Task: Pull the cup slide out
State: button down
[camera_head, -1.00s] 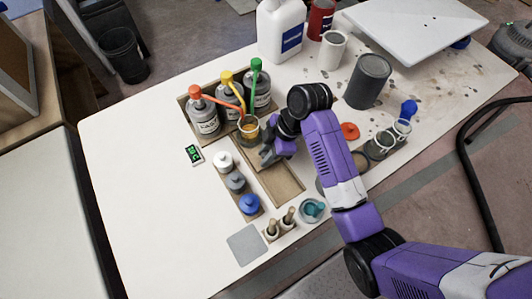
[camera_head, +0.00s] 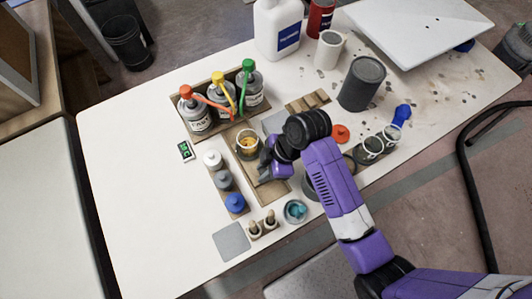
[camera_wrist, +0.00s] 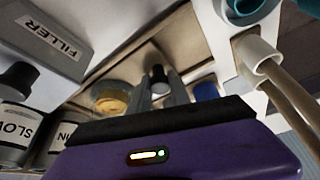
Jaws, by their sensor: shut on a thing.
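The cup slide (camera_head: 270,189) is a flat wooden board running towards the table's front edge. On it stands a clear cup (camera_head: 248,144) with amber contents. The cup also shows in the wrist view (camera_wrist: 112,101). It stands just clear of the spouts of three pump bottles (camera_head: 222,98). My gripper (camera_head: 266,167) is low over the slide, on the front right side of the cup. In the wrist view its fingers (camera_wrist: 163,92) are closed around the slide's small black knob (camera_wrist: 159,76). In the head view my wrist hides the knob.
Small bottles with white, grey and blue caps (camera_head: 223,179) line the slide's left side. Two brushes (camera_head: 262,224) in a holder and a teal-filled cup (camera_head: 295,210) stand near the front edge. A dark can (camera_head: 361,84) and rings are right.

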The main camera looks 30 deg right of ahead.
jog(key=shift+s+r+p, duration=0.1)
jog(key=shift+s+p, duration=0.3)
jog(key=shift+s, duration=1)
jog(key=c, duration=1.2)
grip_release()
jog(key=v, duration=0.7)
jog(key=shift+d+r, duration=0.15)
jog(key=shift+r, duration=0.15)
